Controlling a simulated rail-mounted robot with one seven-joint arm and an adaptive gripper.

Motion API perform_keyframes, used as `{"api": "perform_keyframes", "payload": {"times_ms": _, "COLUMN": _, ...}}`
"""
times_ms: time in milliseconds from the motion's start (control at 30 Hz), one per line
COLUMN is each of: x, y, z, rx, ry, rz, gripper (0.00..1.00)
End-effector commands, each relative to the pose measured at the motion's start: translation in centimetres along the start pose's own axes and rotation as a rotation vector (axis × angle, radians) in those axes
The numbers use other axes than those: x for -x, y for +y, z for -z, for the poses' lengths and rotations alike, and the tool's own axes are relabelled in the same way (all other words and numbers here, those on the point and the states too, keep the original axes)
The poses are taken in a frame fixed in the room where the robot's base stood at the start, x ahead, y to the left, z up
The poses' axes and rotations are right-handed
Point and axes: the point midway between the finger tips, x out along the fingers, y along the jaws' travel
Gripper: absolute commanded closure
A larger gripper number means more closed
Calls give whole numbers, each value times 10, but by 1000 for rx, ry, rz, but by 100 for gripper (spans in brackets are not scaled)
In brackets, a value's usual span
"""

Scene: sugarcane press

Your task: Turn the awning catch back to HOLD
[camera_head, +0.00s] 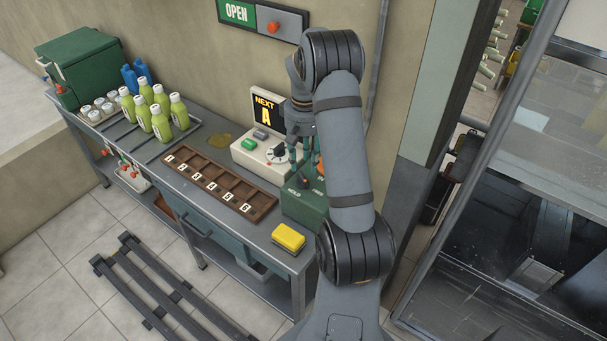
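The awning catch appears to be the green box (300,208) at the right end of the bench, with HOLD lettered on the left of its top and a second, partly covered word on the right. A small dark lever with a reddish tip seems to stand on it, but my gripper and arm hide much of it, so its setting cannot be told. My gripper (304,170) points down just above the box. Its fingers are small and partly hidden by my arm, so its opening and any contact with the lever are unclear.
A cream control box (262,155) with a dial and a NEXT A display (266,110) stands close left of my gripper. A yellow sponge-like block (288,237), a wooden slotted tray (218,186) and green bottles (160,122) are on the bench. An OPEN sign (238,13) hangs above.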

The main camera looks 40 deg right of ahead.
Motion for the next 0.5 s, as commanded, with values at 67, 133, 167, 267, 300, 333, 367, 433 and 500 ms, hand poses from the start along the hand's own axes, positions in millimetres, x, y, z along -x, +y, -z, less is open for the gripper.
{"api": "perform_keyframes", "payload": {"times_ms": 67, "x": -16, "y": 0, "z": -2, "rx": -3, "ry": -6, "rz": 2, "gripper": 64}}
{"api": "perform_keyframes", "payload": {"times_ms": 133, "x": -28, "y": 0, "z": -2, "rx": -2, "ry": -5, "rz": 1, "gripper": 64}}
{"api": "perform_keyframes", "payload": {"times_ms": 167, "x": -33, "y": 0, "z": -2, "rx": -4, "ry": -5, "rz": 2, "gripper": 64}}
{"api": "perform_keyframes", "payload": {"times_ms": 267, "x": -48, "y": 0, "z": -2, "rx": -3, "ry": -4, "rz": 1, "gripper": 64}}
{"api": "perform_keyframes", "payload": {"times_ms": 300, "x": -52, "y": 0, "z": -1, "rx": -3, "ry": -2, "rz": 1, "gripper": 64}}
{"api": "perform_keyframes", "payload": {"times_ms": 333, "x": -55, "y": 0, "z": -1, "rx": -4, "ry": -3, "rz": 1, "gripper": 64}}
{"api": "perform_keyframes", "payload": {"times_ms": 367, "x": -58, "y": 0, "z": -1, "rx": -3, "ry": -1, "rz": 1, "gripper": 64}}
{"api": "perform_keyframes", "payload": {"times_ms": 433, "x": -62, "y": 0, "z": -1, "rx": -4, "ry": 0, "rz": 1, "gripper": 64}}
{"api": "perform_keyframes", "payload": {"times_ms": 500, "x": -65, "y": 0, "z": 0, "rx": -4, "ry": 1, "rz": 1, "gripper": 64}}
